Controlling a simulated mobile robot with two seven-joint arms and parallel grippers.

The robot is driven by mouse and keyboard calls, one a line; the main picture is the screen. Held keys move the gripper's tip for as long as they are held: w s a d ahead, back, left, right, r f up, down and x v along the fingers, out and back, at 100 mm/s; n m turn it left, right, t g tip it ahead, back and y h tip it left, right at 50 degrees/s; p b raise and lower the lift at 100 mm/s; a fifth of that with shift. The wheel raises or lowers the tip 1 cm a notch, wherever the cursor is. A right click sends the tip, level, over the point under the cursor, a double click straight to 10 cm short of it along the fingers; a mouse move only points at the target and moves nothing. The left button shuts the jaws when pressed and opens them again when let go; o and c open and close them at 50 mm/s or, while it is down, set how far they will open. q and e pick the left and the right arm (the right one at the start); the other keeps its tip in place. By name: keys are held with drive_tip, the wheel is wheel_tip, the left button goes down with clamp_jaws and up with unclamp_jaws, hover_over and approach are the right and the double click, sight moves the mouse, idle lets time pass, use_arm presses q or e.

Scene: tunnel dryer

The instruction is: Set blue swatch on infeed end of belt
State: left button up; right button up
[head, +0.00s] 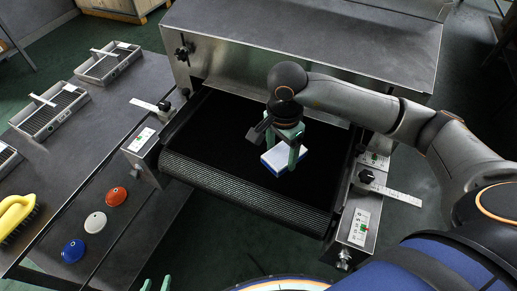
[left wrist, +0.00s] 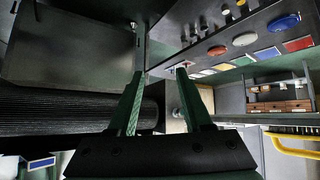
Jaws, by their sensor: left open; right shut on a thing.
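The blue swatch (head: 283,160) is a small block with a white top and blue edges. In the head view it is over the dark belt (head: 225,135), near the belt's front roller. My right gripper (head: 287,150) is shut on it, with green fingers at its sides. I cannot tell whether the swatch touches the belt. A white and blue piece (left wrist: 38,163), likely the swatch, shows at the lower left of the left wrist view. My left gripper (left wrist: 160,72) is open and empty. Only its green fingertips (head: 155,285) show at the bottom of the head view.
Metal side brackets with knobs and scales flank the belt, and the dryer hood (head: 310,40) stands behind it. The left table holds red (head: 116,196), white (head: 95,222) and blue (head: 73,250) discs, a yellow brush (head: 17,215) and wire trays (head: 48,112).

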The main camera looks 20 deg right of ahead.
sight(283, 143)
drive_tip(key=m, duration=0.2)
drive_tip(key=w+d+r+m+b, duration=0.1)
drive_tip(key=m, duration=0.2)
drive_tip(key=w+r+m+b, duration=0.1)
drive_tip(key=m, duration=0.1)
drive_tip(key=shift+d, duration=0.15)
drive_tip(key=m, duration=0.2)
drive_tip(key=r+m, duration=0.1)
drive_tip(key=shift+w+d+m+b, duration=0.25)
drive_tip(key=shift+w+m+b, duration=0.1)
drive_tip(key=shift+m+b, duration=0.05)
drive_tip(key=shift+w+d+r+m, duration=0.15)
drive_tip(key=shift+r+m, duration=0.25)
drive_tip(key=shift+m, duration=0.5)
drive_tip(key=shift+f, duration=0.25)
wheel_tip(283, 143, down, 6)
drive_tip(key=shift+r+b, duration=0.1)
drive_tip(key=shift+b, duration=0.2)
drive_tip(key=shift+f, duration=1.75)
drive_tip(key=shift+f, duration=0.1)
drive_tip(key=o, duration=1.3)
drive_tip(key=shift+c, duration=0.2)
